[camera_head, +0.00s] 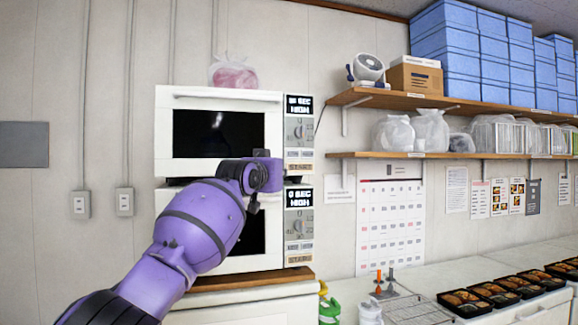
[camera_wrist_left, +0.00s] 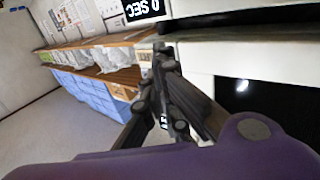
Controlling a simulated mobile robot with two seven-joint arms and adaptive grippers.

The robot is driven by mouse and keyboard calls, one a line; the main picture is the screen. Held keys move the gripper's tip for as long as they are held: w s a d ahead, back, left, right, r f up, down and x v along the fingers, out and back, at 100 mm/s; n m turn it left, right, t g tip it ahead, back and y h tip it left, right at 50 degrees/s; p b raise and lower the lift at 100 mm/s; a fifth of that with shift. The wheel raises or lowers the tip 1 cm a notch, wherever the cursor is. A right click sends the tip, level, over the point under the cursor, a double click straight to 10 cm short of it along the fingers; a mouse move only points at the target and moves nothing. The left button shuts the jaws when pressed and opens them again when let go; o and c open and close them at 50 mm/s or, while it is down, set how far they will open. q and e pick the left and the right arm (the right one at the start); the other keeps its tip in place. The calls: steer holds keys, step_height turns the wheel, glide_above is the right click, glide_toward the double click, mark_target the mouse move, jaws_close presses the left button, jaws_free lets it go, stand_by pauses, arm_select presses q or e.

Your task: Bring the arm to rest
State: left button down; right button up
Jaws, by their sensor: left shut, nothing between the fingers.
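My purple left arm reaches in from the lower left in the head view. Its dark left gripper (camera_head: 268,173) is shut and empty in front of the two stacked white microwaves. The upper microwave (camera_head: 226,99) has a closed door with a dark window. The lower microwave (camera_head: 262,264) is partly hidden behind my arm. In the left wrist view the closed fingers of the gripper (camera_wrist_left: 162,55) point up the picture, with a dark microwave window (camera_wrist_left: 275,95) to their right. Whether the fingers touch a microwave, I cannot tell. My right gripper is not in view.
Wooden shelves (camera_head: 450,102) at the right carry blue boxes (camera_head: 445,45), a small fan (camera_head: 367,69) and plastic bags (camera_head: 430,130). Several filled bento trays (camera_head: 500,294) and a wire rack (camera_head: 418,311) stand on the counter. A pink bag (camera_head: 233,74) lies on the upper microwave.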

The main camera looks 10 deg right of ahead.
arm_select(q)
steer(key=s, duration=0.6)
steer(key=shift+s+d, duration=0.2)
steer(key=shift+d, duration=0.05)
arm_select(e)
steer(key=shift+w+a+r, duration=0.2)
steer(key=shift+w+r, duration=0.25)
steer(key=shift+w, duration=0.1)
